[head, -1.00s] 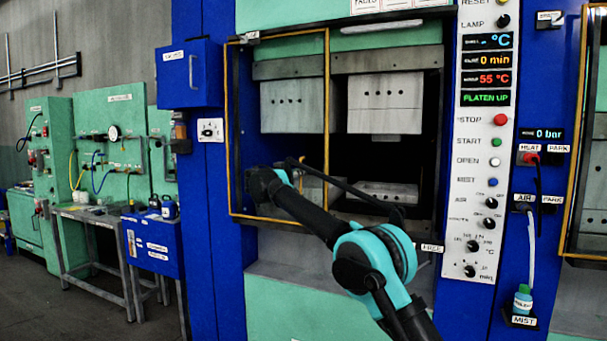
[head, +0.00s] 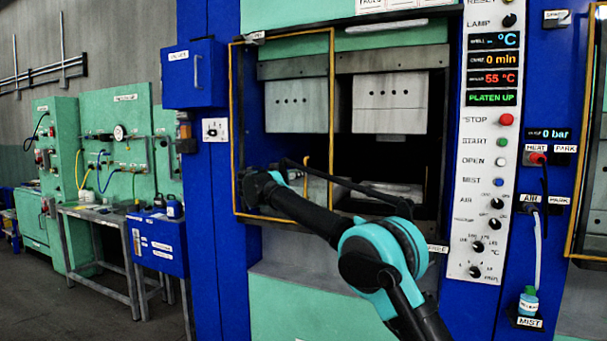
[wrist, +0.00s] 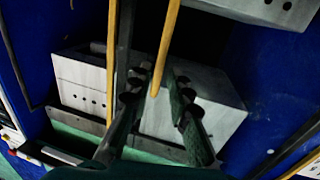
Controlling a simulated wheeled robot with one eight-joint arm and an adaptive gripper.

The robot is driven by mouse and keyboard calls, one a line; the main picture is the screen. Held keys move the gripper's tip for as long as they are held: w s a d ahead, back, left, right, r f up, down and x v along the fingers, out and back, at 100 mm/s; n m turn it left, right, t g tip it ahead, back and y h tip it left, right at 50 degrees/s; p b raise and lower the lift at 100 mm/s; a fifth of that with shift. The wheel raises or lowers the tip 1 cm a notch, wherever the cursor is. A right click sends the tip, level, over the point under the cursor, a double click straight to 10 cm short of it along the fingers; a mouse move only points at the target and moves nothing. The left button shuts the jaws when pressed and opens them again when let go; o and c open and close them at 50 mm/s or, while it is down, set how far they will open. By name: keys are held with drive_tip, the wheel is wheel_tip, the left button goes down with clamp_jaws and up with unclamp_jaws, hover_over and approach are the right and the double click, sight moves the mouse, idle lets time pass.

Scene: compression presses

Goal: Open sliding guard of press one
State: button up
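The sliding guard of the press is a yellow-framed panel (head: 333,100) across the left half of the press opening. The right half of the opening is uncovered. My gripper shows in the wrist view (wrist: 158,80) with two dark fingers spread apart. A yellow bar (wrist: 168,45) comes down between the fingers, with space visible beside it; I cannot tell whether a finger touches it. A second yellow bar (wrist: 111,60) stands to its left. In the head view my arm reaches across the lower opening to the guard's lower part, and the fingertips are hard to make out.
Pale platens (head: 390,102) hang in the opening above lower blocks. A white control panel (head: 482,150) with buttons, knobs and displays stands right of the opening. A blue box (head: 194,75) is mounted to its left.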

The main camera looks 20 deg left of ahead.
drive_tip(key=v, duration=0.7)
drive_tip(key=shift+s, duration=0.15)
